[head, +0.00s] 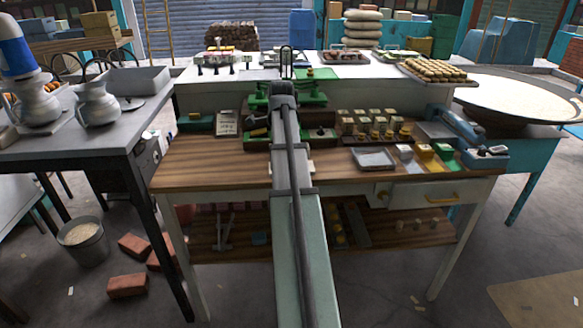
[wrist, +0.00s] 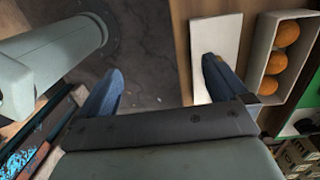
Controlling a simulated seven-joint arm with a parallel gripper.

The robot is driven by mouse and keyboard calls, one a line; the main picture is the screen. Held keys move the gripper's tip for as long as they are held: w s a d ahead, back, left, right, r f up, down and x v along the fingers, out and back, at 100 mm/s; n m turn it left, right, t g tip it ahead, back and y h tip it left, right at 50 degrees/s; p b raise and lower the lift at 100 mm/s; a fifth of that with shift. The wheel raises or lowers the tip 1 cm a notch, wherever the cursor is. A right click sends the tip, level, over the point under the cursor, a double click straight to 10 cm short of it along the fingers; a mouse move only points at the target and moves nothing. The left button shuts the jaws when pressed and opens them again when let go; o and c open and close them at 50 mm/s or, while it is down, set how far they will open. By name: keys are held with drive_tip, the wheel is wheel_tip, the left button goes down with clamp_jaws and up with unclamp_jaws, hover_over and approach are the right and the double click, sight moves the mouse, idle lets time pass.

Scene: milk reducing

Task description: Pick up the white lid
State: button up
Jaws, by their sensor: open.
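A flat white rectangular piece, which looks like the white lid (wrist: 216,36), lies on the brown wooden surface in the wrist view. It sits beside a white box (wrist: 262,48) holding orange round things (wrist: 285,34). My gripper (wrist: 162,66) is open, its two blue fingers wide apart with nothing held between them. The right finger overlaps the lower part of the lid in the picture; I cannot tell whether they touch. The left finger is over the dark floor. In the head view my arm covers the middle of the workbench, and I cannot make out the lid or the fingers there.
The wooden workbench (head: 210,165) carries a grey tray (head: 374,158), small coloured blocks (head: 427,152) and a blue tool (head: 455,125). A raised white shelf (head: 400,88) runs behind. A grey side table (head: 40,146) with metal jugs (head: 97,106) stands at left.

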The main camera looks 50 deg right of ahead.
drive_tip(key=w+d+r+h, duration=0.1)
drive_tip(key=w+d+r, duration=0.1)
drive_tip(key=d+r, duration=0.55)
drive_tip(key=f, duration=0.8)
drive_tip(key=shift+d+f, duration=0.25)
drive_tip(key=shift+d, duration=0.15)
drive_tip(key=shift+d+f, duration=0.15)
drive_tip(key=shift+f, duration=1.25)
drive_tip(key=shift+d+f, duration=0.1)
drive_tip(key=shift+f, duration=1.3)
drive_tip(key=c, duration=1)
